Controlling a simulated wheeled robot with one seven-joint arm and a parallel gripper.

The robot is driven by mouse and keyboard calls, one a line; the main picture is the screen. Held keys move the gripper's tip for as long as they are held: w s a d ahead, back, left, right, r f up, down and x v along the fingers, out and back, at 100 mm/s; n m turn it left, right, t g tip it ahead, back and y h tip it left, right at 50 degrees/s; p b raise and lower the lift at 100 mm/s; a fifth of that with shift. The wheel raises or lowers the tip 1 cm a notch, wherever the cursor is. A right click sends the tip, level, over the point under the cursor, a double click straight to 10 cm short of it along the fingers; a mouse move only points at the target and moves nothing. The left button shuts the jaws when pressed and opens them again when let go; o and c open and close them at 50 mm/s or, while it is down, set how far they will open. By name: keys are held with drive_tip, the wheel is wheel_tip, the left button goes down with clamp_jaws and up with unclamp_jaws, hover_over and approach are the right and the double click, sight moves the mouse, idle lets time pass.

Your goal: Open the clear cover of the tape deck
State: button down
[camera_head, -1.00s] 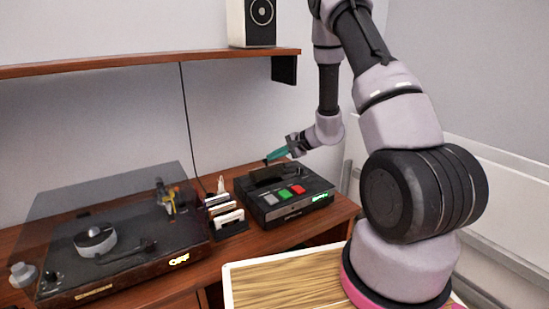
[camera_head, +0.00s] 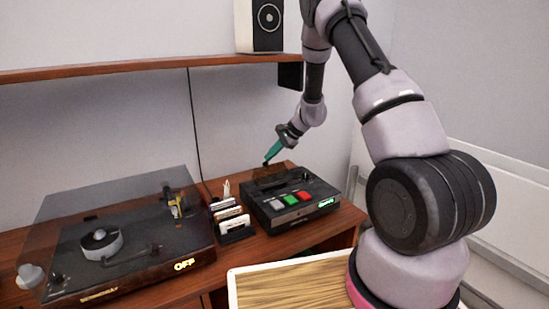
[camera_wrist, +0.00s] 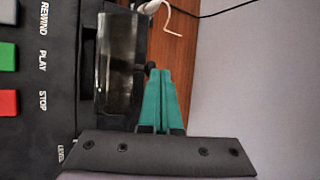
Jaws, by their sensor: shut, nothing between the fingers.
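The black tape deck (camera_head: 322,211) sits on the wooden desk, with grey, red and green buttons along its front. Its clear, dark-tinted cover (camera_head: 268,171) appears raised at the back of the deck. In the wrist view the cover (camera_wrist: 120,65) is a glossy see-through box shape beside the deck's labelled buttons. My gripper (camera_head: 266,162) has teal fingers, shut and empty, at the back left of the deck by the cover. In the wrist view the fingertips (camera_wrist: 152,72) are close to the cover's outer side; I cannot tell whether they touch.
A turntable (camera_head: 140,265) under a tinted lid stands at left. A rack of cassettes (camera_head: 233,222) stands between it and the deck. A shelf (camera_head: 130,68) with a speaker (camera_head: 258,25) is above. The wall is close behind the desk.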

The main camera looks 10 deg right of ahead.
drive_tip(key=shift+w+a+f+m+g+h, duration=0.15)
drive_tip(key=shift+w+f+g+h, duration=0.15)
drive_tip(key=shift+w+g, duration=0.3)
drive_tip(key=shift+w+a+f+m+g+h, duration=0.2)
drive_tip(key=shift+w+f+g, duration=0.15)
drive_tip(key=shift+w+g, duration=0.25)
drive_tip(key=shift+w+a+f, duration=0.25)
drive_tip(key=shift+w+f, duration=0.65)
drive_tip(key=shift+s+d+f, duration=0.2)
drive_tip(key=shift+s+d, duration=0.05)
drive_tip(key=shift+s, duration=0.45)
